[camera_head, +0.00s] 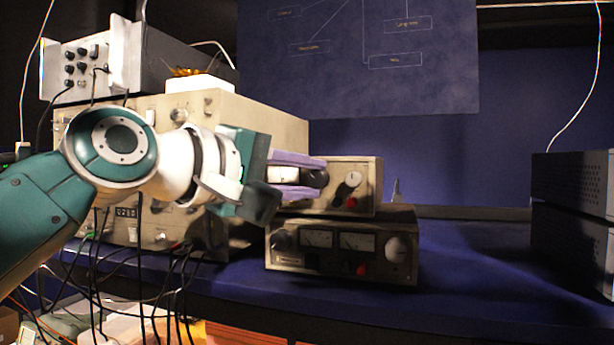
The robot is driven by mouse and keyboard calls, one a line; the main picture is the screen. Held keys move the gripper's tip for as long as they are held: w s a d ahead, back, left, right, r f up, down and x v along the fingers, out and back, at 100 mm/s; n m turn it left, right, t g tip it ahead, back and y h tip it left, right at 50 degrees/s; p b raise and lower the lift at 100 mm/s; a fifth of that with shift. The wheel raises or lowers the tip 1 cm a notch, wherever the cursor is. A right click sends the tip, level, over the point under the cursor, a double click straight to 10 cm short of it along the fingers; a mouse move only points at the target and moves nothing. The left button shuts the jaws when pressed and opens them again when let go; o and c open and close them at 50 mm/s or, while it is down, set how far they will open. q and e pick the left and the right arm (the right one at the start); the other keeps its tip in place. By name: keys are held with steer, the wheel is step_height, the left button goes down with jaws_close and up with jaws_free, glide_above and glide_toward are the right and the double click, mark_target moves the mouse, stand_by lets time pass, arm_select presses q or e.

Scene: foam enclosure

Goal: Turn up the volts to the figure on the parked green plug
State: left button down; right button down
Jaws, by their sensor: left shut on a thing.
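My left gripper (308,175), with purple fingers, reaches in from the left in front of the upper small beige instrument (366,172). It is shut on a dark round knob (317,179) at that instrument's front. The fingers hide much of the front's left part. A pale dial with a dark pointer (349,188) and a red terminal (351,202) show to the right of the fingers. No parked green plug and no volts figure can be made out. My right gripper is not in view.
A lower unit (290,256) with two meters and a pale knob (398,249) sits under the upper one. A large beige instrument stack (262,112) stands behind my arm, with black cables below. Grey vented boxes (575,185) stand at right. The blue bench (470,270) between is clear.

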arm_select(q)
steer(key=c, duration=0.9)
jaws_free()
steer(key=shift+s+a+f+b, duration=0.1)
steer(key=shift+s+a+b, duration=0.25)
steer(key=shift+b, duration=0.1)
steer(key=b+v, duration=0.5)
steer(key=v, duration=0.4)
